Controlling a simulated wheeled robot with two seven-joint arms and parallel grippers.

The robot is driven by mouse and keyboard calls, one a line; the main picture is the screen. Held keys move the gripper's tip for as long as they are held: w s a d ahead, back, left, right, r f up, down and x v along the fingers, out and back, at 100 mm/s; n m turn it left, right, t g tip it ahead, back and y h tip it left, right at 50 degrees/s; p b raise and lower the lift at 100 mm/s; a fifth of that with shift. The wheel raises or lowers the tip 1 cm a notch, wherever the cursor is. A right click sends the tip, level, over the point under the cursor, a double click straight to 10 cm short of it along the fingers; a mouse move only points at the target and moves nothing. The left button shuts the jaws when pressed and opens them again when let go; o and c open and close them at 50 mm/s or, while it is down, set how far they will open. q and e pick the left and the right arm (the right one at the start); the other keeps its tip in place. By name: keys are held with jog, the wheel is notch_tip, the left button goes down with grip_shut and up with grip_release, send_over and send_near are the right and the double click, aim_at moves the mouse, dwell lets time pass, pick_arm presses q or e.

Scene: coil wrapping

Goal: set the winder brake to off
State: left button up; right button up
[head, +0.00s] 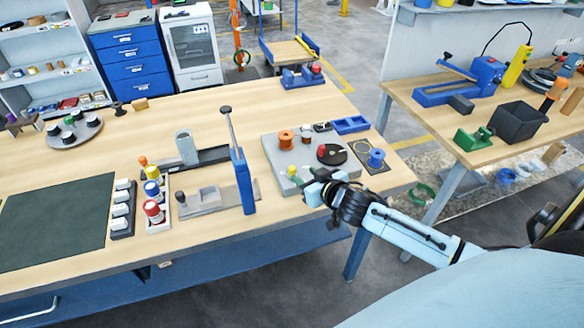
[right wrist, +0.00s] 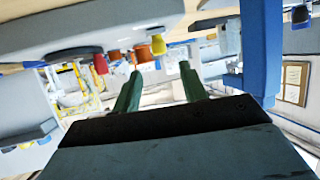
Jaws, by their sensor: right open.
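The winder is a grey base plate (head: 284,152) near the right end of the table. It carries an orange spool (head: 285,138), a black disc with a red knob (head: 331,153) and a small yellow knob (head: 292,170) near its front left edge. My right gripper (head: 305,180) is open at the front edge of the plate, its green fingers close to the yellow knob. In the right wrist view the yellow knob (right wrist: 158,45) shows between and beyond the fingertips (right wrist: 160,68), apparently not gripped. Which part is the brake, and its setting, I cannot tell. My left gripper is out of view.
A tall blue lever post (head: 242,180) stands left of the winder. A blue tray (head: 350,125) and a dark mat with a blue spool (head: 376,158) lie to its right. Colored bottles (head: 153,192) stand further left. The table's front edge is close to my right arm.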

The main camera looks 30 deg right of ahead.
aim_at(293, 168)
jog(key=x, duration=0.8)
jog(key=shift+w+f+b, duration=0.15)
jog(key=shift+w+b, duration=0.1)
jog(key=shift+b, duration=0.05)
grip_shut()
